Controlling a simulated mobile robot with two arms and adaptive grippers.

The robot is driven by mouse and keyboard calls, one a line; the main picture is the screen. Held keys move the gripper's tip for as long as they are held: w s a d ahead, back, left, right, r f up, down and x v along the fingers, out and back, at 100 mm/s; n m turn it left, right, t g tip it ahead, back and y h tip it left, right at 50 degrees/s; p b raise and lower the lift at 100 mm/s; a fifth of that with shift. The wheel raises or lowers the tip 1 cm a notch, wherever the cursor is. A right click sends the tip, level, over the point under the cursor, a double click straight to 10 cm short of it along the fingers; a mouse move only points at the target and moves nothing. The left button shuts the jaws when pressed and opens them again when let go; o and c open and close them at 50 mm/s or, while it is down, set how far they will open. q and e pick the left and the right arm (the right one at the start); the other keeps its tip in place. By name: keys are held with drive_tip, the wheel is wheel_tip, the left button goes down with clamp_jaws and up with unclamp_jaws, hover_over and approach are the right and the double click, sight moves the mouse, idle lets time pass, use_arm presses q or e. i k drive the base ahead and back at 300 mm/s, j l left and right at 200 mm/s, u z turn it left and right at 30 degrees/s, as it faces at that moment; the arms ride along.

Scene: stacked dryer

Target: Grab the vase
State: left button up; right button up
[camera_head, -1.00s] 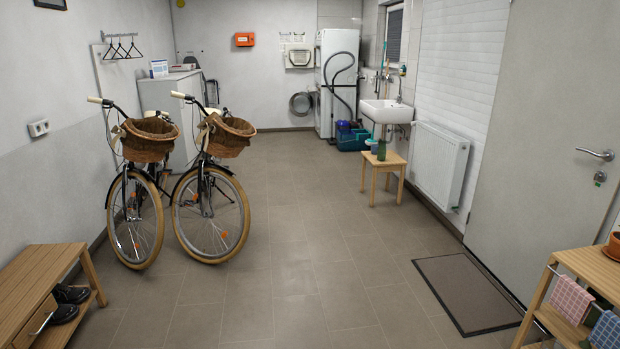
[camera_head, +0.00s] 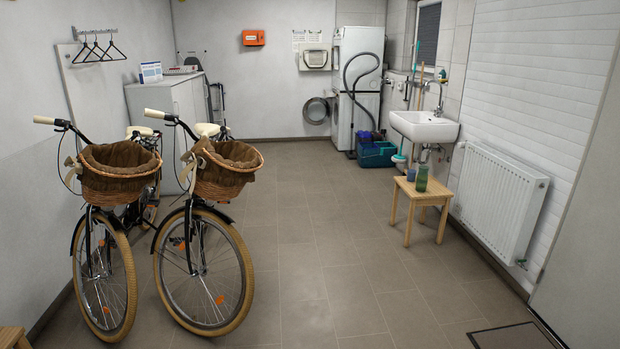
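A small green vase-like vessel (camera_head: 422,178) stands upright on a low wooden stool (camera_head: 424,193) below the sink at the right. A small blue cup (camera_head: 411,175) stands beside it on the left. The green one is the likeliest vase, though it is too small to be sure. Neither of my grippers shows in the head view, so I cannot see whether they are open or shut.
Two bicycles (camera_head: 203,270) with wicker baskets stand at the left. A white radiator (camera_head: 498,200) and a sink (camera_head: 425,127) line the right wall. A dark doormat (camera_head: 510,338) lies at lower right. The tiled floor (camera_head: 315,240) between is clear.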

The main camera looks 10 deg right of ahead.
sight(421, 181)
drive_tip(key=i+z, duration=0.25)
drive_tip(key=i, duration=0.3)
drive_tip(key=i+z, duration=0.2)
drive_tip(key=i, duration=0.35)
drive_tip(key=i+j+z, duration=0.25)
drive_tip(key=i, duration=0.25)
drive_tip(key=i+j+z, duration=0.2)
drive_tip(key=i, duration=0.35)
drive_tip(key=i+l+z, duration=0.15)
drive_tip(key=i, duration=1.2)
drive_tip(key=i+l+z, duration=0.2)
drive_tip(key=i, duration=1.15)
drive_tip(key=i+l+u, duration=0.35)
drive_tip(key=i+l, duration=0.2)
drive_tip(key=i, duration=0.2)
drive_tip(key=i+l+u, duration=0.35)
drive_tip(key=i+l, duration=0.3)
drive_tip(key=l, duration=0.1)
